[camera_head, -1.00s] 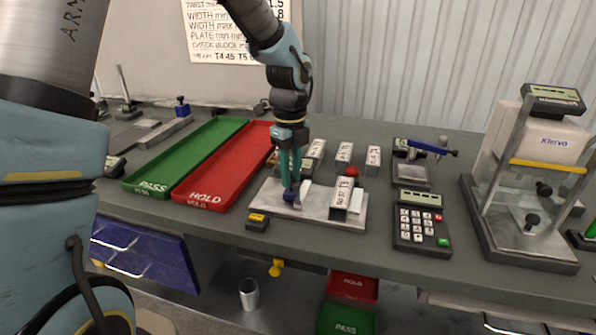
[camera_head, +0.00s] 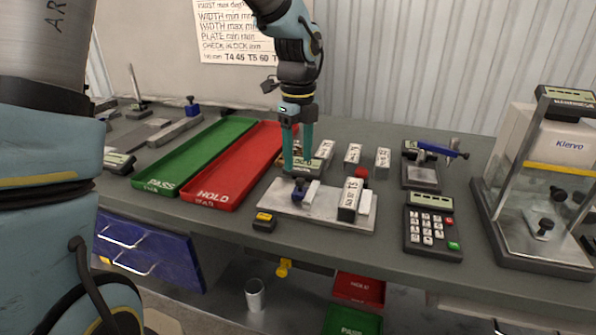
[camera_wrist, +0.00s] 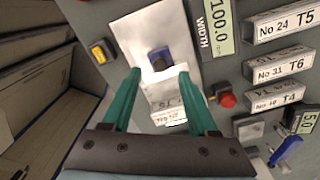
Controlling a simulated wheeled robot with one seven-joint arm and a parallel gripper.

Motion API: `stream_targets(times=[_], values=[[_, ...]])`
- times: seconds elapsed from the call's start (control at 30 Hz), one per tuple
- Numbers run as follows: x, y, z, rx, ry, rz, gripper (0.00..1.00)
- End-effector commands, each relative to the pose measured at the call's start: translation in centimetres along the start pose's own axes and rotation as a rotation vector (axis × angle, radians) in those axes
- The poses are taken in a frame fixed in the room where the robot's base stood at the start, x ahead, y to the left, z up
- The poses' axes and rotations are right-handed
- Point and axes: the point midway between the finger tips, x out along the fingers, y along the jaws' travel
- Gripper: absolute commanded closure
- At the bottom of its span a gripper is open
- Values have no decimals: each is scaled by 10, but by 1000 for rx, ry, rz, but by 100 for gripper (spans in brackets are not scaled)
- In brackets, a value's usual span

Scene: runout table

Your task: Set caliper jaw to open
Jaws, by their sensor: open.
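The width caliper is a pale metal plate (camera_head: 325,214) on the bench. Its sliding jaw, with a dark blue knob (camera_head: 299,190) and a light block beside it, stands left of the plate's middle. A labelled block (camera_head: 348,212) stands at the plate's right, apart from the jaw by a clear gap. My gripper (camera_head: 298,165) is open and empty above and behind the knob. In the wrist view the blue knob (camera_wrist: 158,60) shows between and beyond the fingertips (camera_wrist: 159,76). The WIDTH display (camera_wrist: 220,22) there reads 100.0.
A red HOLD tray (camera_head: 222,190) and a green PASS tray (camera_head: 165,178) lie left. Several labelled blocks (camera_head: 353,154) stand behind the plate, near a red button (camera_head: 361,173). A keypad (camera_head: 432,230) and glass-sided balance (camera_head: 540,190) are right. A yellow-buttoned box (camera_head: 264,222) sits in front.

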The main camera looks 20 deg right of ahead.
Motion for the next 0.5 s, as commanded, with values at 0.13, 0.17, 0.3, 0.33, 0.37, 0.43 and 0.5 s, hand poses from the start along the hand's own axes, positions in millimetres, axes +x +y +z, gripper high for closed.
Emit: stream_targets(times=[0.13,0.17,0.3,0.33,0.37,0.43,0.5], values=[[-29,0,1,-1,-3,-4,41],[-34,0,0,-1,-2,-3,41],[-51,0,1,0,-2,-2,41],[-54,0,1,0,-1,-1,41],[-56,0,1,0,-1,0,41],[-59,0,0,1,-1,0,41],[-60,0,0,1,0,0,41]])
